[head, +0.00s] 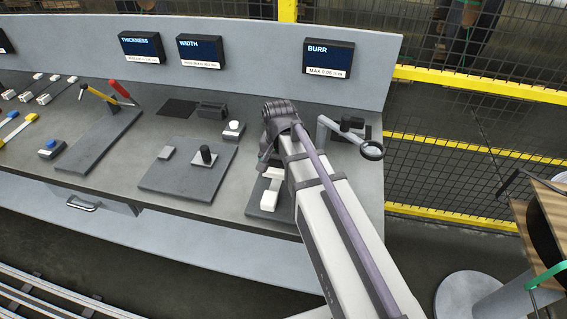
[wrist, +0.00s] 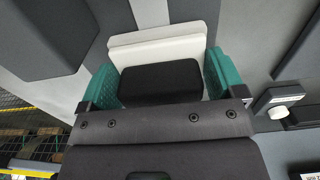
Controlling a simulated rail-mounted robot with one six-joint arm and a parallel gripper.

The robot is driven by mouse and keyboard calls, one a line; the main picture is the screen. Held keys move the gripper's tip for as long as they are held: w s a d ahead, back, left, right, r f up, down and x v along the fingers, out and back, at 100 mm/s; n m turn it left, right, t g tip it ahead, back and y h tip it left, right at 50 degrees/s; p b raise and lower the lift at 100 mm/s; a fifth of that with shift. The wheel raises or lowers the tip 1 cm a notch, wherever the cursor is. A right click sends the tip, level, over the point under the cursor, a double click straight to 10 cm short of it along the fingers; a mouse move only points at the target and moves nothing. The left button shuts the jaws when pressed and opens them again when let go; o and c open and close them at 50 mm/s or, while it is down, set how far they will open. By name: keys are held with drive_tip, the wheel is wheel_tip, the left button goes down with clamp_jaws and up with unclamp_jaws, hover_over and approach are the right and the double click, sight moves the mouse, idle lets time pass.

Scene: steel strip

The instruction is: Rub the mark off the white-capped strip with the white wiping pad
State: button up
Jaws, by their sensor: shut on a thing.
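My gripper (wrist: 160,77) has green fingers on either side of the black grip of the white wiping pad (wrist: 155,49) and is shut on it. In the head view my gripper (head: 268,162) is low over the right part of the bench, partly hidden by my arm. A narrow white piece, apparently the white-capped strip (head: 268,202), lies on a dark plate there. It also shows beyond the pad in the wrist view (wrist: 150,12). The pad looks close to the strip or on it; I cannot tell whether they touch. No mark is visible.
A magnifier on a bracket (head: 371,150) stands right of my arm. A plate with a black post (head: 204,156) and a white-topped button box (head: 233,130) are to the left. The BURR display (head: 328,57) is on the back panel. Yellow-railed fencing (head: 470,85) stands behind.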

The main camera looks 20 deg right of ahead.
drive_tip(key=shift+r+p, duration=3.65)
drive_tip(key=shift+f, duration=0.15)
